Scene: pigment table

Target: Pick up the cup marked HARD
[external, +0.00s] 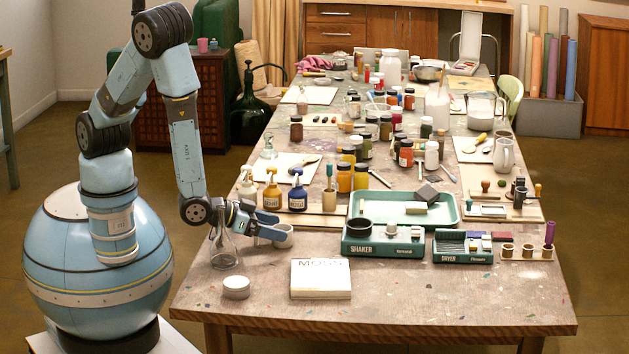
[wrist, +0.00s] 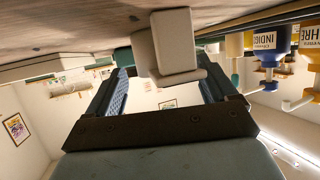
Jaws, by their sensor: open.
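A small pale cup (external: 284,236) stands at the table's left front, at the tips of my gripper (external: 271,228). I can read no HARD mark on it. In the wrist view, which is upside down, a pale blocky shape (wrist: 176,42), probably this cup, shows between and just beyond the fingertips of my gripper (wrist: 165,72). The fingers are apart, with visible space on both sides of it. My gripper is open and low over the table, reaching in from the left. I cannot tell whether either finger touches the cup.
A clear glass flask (external: 224,250) stands close beside my wrist. A round white tin (external: 236,288) and a book marked MOSS (external: 321,279) lie in front. Pump bottles, including a blue one (external: 297,195), stand behind. A green SHAKER tray (external: 383,246) is to the right.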

